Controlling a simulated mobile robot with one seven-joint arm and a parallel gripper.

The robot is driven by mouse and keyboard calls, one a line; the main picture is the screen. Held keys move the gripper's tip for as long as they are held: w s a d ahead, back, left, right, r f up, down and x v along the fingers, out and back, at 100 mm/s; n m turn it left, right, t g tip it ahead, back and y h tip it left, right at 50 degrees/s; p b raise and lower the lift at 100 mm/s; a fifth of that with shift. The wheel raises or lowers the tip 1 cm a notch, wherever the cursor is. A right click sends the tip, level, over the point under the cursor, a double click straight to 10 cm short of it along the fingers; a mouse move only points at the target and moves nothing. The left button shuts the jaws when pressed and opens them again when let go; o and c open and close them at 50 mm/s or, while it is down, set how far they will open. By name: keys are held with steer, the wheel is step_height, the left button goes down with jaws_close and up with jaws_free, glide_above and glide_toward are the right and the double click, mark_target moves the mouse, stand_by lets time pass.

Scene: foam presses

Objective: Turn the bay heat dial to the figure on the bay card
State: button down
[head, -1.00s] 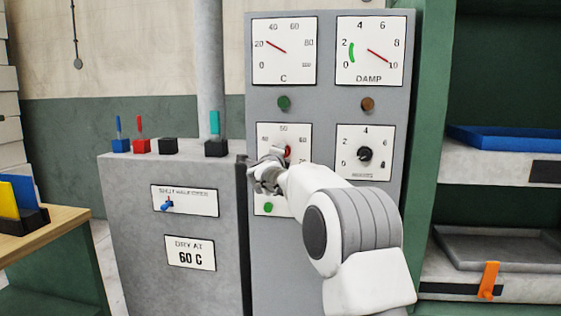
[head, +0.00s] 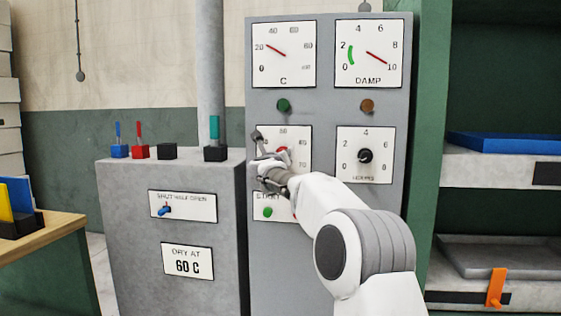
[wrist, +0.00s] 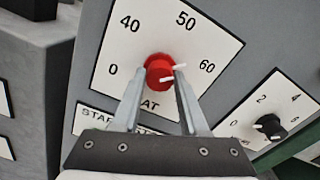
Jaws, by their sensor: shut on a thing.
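The heat dial is a red knob (wrist: 158,72) on a white plate (wrist: 112,48) marked 40, 50 and 60. In the wrist view its white pointer is directed right, toward the 60. A second small white mark shows at the knob's lower edge. My gripper (wrist: 158,80) is shut on the knob, one finger on each side. In the head view my gripper (head: 270,158) covers the plate's left part, and a bit of the red knob (head: 283,150) shows behind it.
A second dial with a black knob (head: 365,156) is to the right. The C gauge (head: 284,55) and DAMP gauge (head: 372,53) are above. A green button (head: 267,212) is close below my gripper. Shelves with trays stand right.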

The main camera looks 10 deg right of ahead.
steer(key=shift+m, duration=1.1)
steer(key=shift+c, duration=2.2)
jaws_free()
steer(key=v, duration=1.7)
steer(key=shift+s, duration=0.2)
